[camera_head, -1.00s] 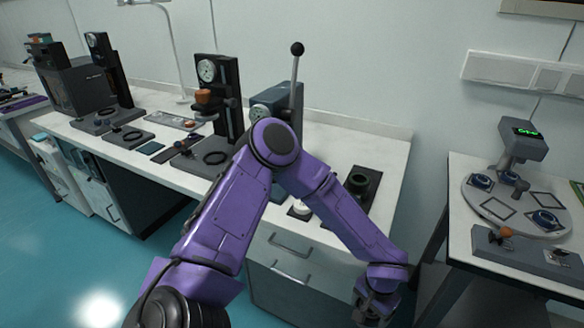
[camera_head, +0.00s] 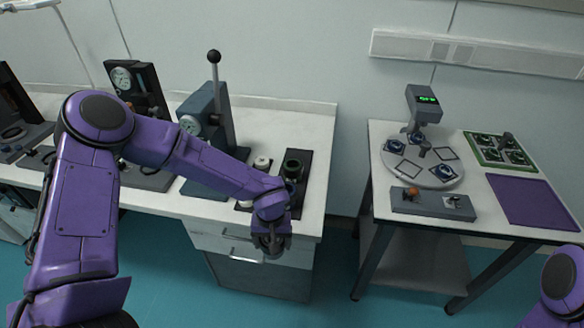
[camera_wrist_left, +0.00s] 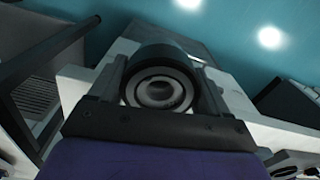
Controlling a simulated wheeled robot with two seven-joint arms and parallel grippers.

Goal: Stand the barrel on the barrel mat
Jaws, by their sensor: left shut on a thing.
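My left gripper (camera_head: 271,243) hangs in front of the left bench's front edge, above the floor, in the head view. In the left wrist view it is shut on the barrel (camera_wrist_left: 160,85), a black cylinder with a pale ringed end facing the camera. The barrel is hard to make out in the head view. A flat purple mat (camera_head: 532,201) lies bare on the right table; it may be the barrel mat, but no label shows. The gripper is well to the left of it. My right gripper is out of view; only part of that arm shows at bottom right.
The right table (camera_head: 400,230) carries a round turntable (camera_head: 422,168) under a green-lit gauge, a grey control box (camera_head: 432,204) and a green tray (camera_head: 500,150). A floor gap separates the tables.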

